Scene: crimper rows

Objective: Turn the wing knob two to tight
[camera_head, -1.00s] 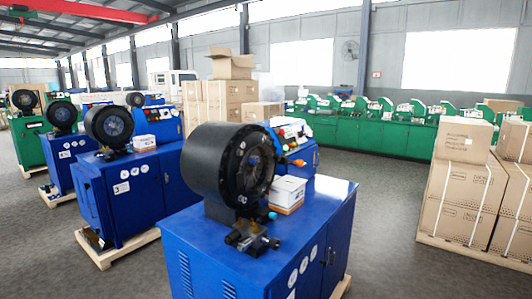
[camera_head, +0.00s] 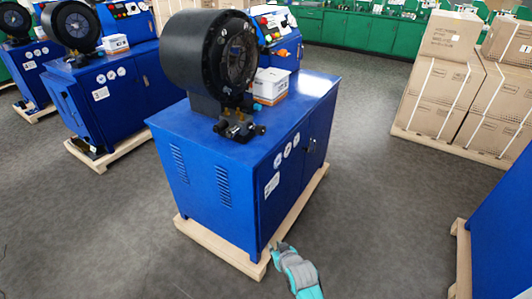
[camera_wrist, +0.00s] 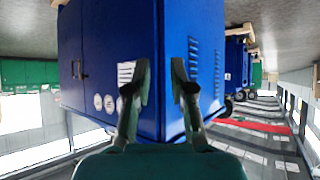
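The nearest blue crimper (camera_head: 225,165) fills the middle of the head view, with a round black crimping head (camera_head: 205,60) on top. A small black bracket with knob-like parts (camera_head: 238,130) sits at the front foot of that head. I cannot tell which part is wing knob two or how it is turned. My gripper (camera_head: 277,246) is low in front of the cabinet's lower corner, well below the bracket. In the upside-down wrist view, its fingers (camera_wrist: 161,72) are apart and empty, facing the cabinet (camera_wrist: 185,70) and its corner edge. No knob shows there.
A white box (camera_head: 272,84) stands on the cabinet top. The cabinet rests on a wooden pallet (camera_head: 222,252). More blue crimpers (camera_head: 110,95) stand at left, stacked cartons (camera_head: 455,90) at right, and a blue cabinet edge (camera_head: 503,235) at lower right. Grey floor lies between.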

